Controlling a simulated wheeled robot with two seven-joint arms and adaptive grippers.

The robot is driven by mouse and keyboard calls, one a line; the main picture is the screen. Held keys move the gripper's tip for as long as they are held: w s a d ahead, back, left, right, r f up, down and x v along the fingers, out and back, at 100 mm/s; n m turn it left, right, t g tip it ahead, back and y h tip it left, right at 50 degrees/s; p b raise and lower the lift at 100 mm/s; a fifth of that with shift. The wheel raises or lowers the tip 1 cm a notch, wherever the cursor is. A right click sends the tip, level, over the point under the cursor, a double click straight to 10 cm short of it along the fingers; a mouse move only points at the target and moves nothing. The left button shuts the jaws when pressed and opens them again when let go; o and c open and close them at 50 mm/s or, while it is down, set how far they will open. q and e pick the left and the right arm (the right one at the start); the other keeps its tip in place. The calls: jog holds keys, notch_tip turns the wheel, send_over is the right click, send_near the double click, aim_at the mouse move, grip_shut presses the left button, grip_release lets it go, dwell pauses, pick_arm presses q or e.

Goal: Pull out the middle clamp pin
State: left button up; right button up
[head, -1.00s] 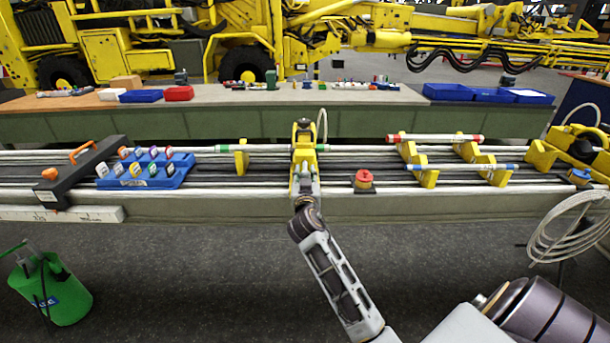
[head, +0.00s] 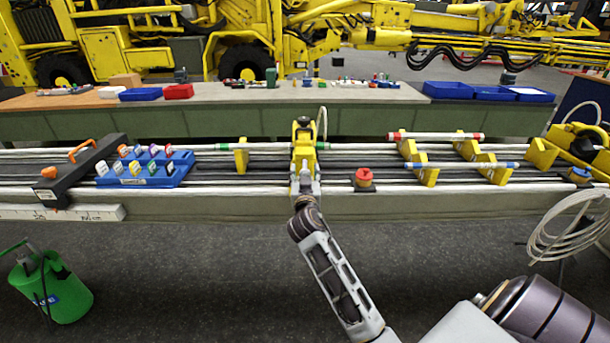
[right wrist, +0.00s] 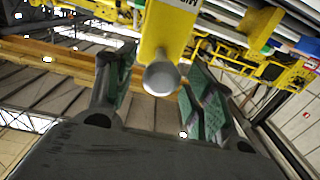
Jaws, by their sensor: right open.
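The middle clamp (head: 305,135) is a yellow block standing on the boom in the centre of the head view. In the right wrist view, the yellow clamp (right wrist: 167,28) faces me, and the round grey end of its pin (right wrist: 161,78) sticks out toward the camera. My right gripper (head: 305,182) is at the front of the clamp in the head view. In the right wrist view its two green-padded fingers (right wrist: 160,88) are open, one on each side of the pin end. I cannot tell whether either finger touches it. My left gripper is out of view.
A red button (head: 363,177) sits just right of the gripper on the boom. Yellow supports (head: 427,177) hold colour-banded rods at the right.

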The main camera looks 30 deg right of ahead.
jog(key=v, duration=1.1)
jog(key=shift+s+a, duration=0.25)
jog(key=shift+f, duration=0.1)
dwell(0.6)
